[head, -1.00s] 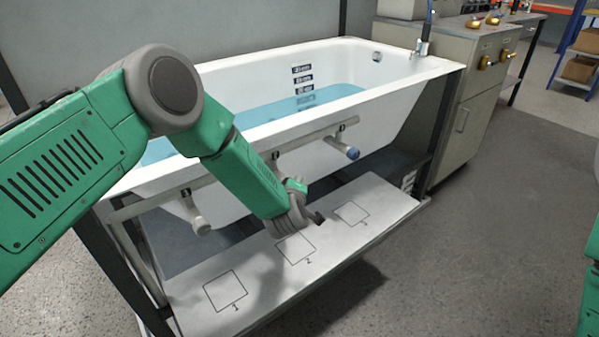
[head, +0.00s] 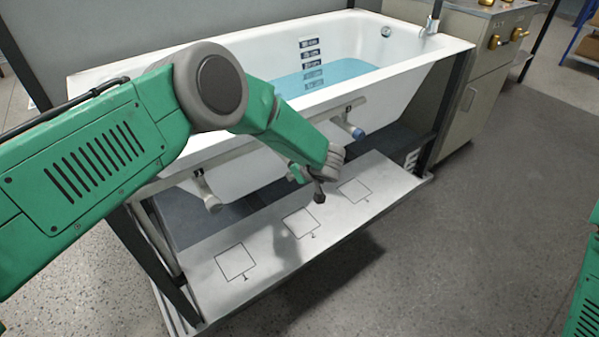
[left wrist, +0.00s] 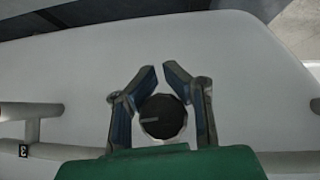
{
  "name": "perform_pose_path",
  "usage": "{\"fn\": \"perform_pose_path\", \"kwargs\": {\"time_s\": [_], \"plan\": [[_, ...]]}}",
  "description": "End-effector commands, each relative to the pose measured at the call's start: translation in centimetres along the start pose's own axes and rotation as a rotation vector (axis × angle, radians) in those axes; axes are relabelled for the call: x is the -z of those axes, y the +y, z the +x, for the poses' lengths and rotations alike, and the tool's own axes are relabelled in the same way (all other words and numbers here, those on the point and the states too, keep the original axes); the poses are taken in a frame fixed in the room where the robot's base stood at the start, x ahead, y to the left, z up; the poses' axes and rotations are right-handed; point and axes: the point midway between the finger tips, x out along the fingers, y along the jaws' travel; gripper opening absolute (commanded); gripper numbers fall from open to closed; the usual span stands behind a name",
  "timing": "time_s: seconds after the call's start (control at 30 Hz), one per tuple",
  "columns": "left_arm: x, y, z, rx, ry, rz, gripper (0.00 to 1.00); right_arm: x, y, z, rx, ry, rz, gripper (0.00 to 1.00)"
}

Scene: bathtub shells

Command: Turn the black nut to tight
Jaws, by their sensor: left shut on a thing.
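The black nut (left wrist: 163,118) shows in the left wrist view as a dark, faceted round piece with a pale line on its face. It sits between the two fingers of my left gripper (left wrist: 163,75), which is shut on it. In the head view my left gripper (head: 308,182) is low in front of the tub, around the middle of the outlet pipe. My wrist and gripper hide the nut and the middle outlet there. My right gripper is not in view.
The white bathtub (head: 400,85) holds blue water. A blue-ended outlet (head: 358,133) is at right and a pale outlet (head: 212,204) at left. A pale shelf (head: 265,237) with numbered squares lies below. Clear floor (head: 480,230) is at right.

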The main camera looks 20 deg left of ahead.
Motion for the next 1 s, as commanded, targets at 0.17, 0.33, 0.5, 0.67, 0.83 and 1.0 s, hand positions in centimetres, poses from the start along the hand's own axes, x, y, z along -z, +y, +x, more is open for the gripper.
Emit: {"fn": "perform_pose_path", "kwargs": {"time_s": [0.17,0.33,0.5,0.67,0.83,1.0], "plan": [[2.3,0.1,0.4,0.066,0.040,0.045,0.00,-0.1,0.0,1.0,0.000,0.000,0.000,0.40],[2.4,0.0,0.3,0.101,0.040,0.082,0.00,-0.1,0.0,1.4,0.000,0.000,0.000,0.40],[2.5,0.0,0.2,0.117,0.040,0.097,0.00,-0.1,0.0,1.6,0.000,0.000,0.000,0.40],[2.5,0.0,0.1,0.120,0.040,0.100,0.00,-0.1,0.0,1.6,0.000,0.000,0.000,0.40],[2.5,0.0,0.1,0.120,0.040,0.099,0.00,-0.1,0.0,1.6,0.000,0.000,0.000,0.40],[2.3,0.0,0.1,0.119,0.037,0.100,0.48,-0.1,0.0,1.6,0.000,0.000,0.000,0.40]]}}
